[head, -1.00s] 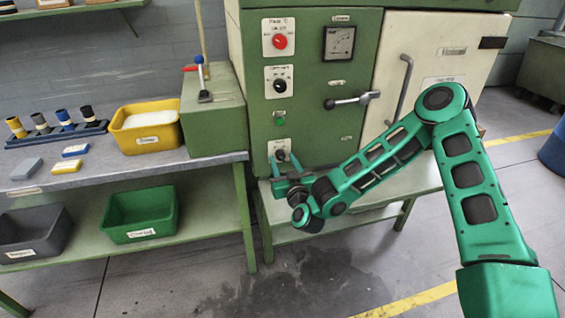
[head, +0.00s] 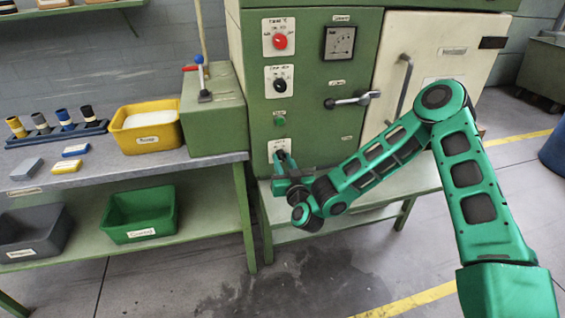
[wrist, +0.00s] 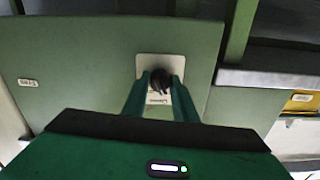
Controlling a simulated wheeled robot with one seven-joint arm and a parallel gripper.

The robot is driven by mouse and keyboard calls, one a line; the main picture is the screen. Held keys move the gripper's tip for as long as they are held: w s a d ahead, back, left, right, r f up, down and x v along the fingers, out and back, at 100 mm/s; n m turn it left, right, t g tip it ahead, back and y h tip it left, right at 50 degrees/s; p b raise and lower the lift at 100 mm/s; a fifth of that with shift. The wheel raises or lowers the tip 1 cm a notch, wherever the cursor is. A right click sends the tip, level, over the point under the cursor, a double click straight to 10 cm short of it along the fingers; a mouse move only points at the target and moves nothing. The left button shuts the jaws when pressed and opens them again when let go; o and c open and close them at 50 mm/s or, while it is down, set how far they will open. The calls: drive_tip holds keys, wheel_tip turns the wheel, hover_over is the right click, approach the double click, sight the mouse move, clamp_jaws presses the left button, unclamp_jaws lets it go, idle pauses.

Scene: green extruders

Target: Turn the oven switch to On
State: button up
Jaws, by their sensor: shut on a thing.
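The green oven cabinet (head: 310,115) has a low switch, a black knob on a white plate (head: 271,148). In the wrist view the black knob (wrist: 160,78) sits between my two green fingertips, in front of the white plate (wrist: 146,66). My gripper (head: 282,161) reaches the oven's lower front and is shut on this knob; it also shows in the wrist view (wrist: 161,86). My fingers hide most of the knob in the head view. The label on the plate is too small to read.
Above are a red knob (head: 280,41), a black knob (head: 280,85), a green button (head: 280,118) and a lever handle (head: 352,101). A workbench (head: 215,158) with a yellow bin (head: 128,138) stands to the left. Open floor (head: 390,260) lies in front.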

drive_tip(key=m, duration=1)
drive_tip(key=shift+d+m, duration=0.1)
drive_tip(key=shift+m, duration=0.3)
idle(0.4)
drive_tip(key=o, duration=1)
drive_tip(key=shift+o, duration=0.2)
drive_tip(key=shift+s, duration=0.1)
drive_tip(key=v, duration=1)
drive_tip(key=shift+s, duration=0.25)
drive_tip(key=shift+w, duration=0.1)
